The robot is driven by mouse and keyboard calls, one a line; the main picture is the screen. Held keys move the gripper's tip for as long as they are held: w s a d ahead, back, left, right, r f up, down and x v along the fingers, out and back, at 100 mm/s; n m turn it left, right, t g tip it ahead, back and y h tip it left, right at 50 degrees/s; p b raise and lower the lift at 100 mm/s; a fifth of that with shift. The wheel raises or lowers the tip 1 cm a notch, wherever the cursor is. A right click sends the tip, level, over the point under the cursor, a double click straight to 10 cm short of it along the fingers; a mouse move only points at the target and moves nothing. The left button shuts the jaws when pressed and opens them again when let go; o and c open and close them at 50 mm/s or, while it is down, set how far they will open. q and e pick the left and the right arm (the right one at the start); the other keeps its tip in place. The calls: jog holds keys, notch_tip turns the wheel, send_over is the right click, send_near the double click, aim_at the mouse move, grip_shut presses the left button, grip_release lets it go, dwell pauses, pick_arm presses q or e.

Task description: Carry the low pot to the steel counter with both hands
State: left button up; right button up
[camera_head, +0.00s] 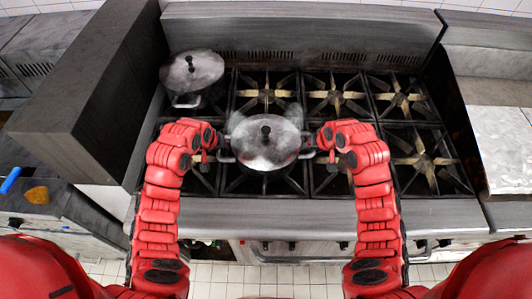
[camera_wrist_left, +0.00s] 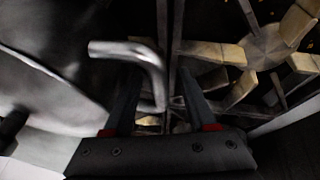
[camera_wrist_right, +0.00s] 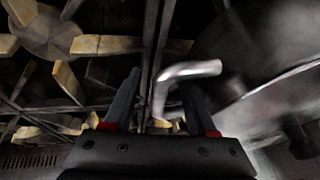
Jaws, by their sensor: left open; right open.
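A low pot (camera_head: 264,160) with a grey lid and black knob sits on the front row of the stove, between my grippers. My left gripper (camera_head: 215,157) is open at the pot's left handle. In the left wrist view that bent metal handle (camera_wrist_left: 150,62) reaches between the open fingers (camera_wrist_left: 160,105). My right gripper (camera_head: 322,157) is open at the right handle, which shows in the right wrist view (camera_wrist_right: 180,72) between the open fingers (camera_wrist_right: 160,105). Whether the fingers touch the handles I cannot tell. Steel-grey counter surfaces show at the right (camera_head: 507,200) and left (camera_head: 75,222).
A second lidded pot (camera_head: 193,72) stands at the stove's back left. The other black burner grates (camera_head: 420,160) are empty. A dark upright panel (camera_head: 90,100) rises at the stove's left. A pale board (camera_head: 505,145) lies at the right; blue and brown items (camera_head: 37,195) lie at the left.

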pick_arm(q)
jog(key=shift+x, duration=1)
pick_arm(e)
jog(key=shift+x, duration=1)
pick_arm(q)
grip_shut()
pick_arm(e)
grip_shut()
pick_arm(q)
jog(key=shift+r, duration=0.1)
